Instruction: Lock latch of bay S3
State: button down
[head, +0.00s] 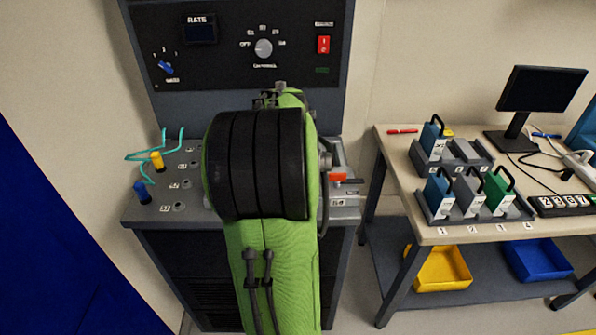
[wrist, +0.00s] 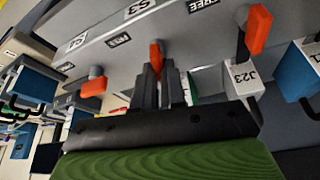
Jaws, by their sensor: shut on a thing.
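In the wrist view, the S3 label (wrist: 140,8) and a FREE plate (wrist: 118,40) are on a grey panel. An orange latch handle (wrist: 156,52) sits beside them and appears to be that bay's latch. My gripper (wrist: 160,85) is shut on this handle, with its dark fingers around the handle's lower part, which they partly hide. The handle points down the picture from its pivot.
Neighbouring orange handles stand left (wrist: 93,88) and right (wrist: 258,28) of my fingers. A block labelled J23 (wrist: 243,75) is close on the right. A table (head: 385,140) with handled blocks stands right of the console (head: 147,212), with a floor gap between.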

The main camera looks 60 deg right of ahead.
jog(key=shift+n+t, duration=0.4)
jog(key=shift+n, duration=0.7)
jog(key=c, duration=1.2)
grip_release()
jog(key=p+v, duration=0.5)
jog(key=v, duration=1.1)
jog(key=shift+d, duration=0.25)
jog(key=shift+s, duration=0.1)
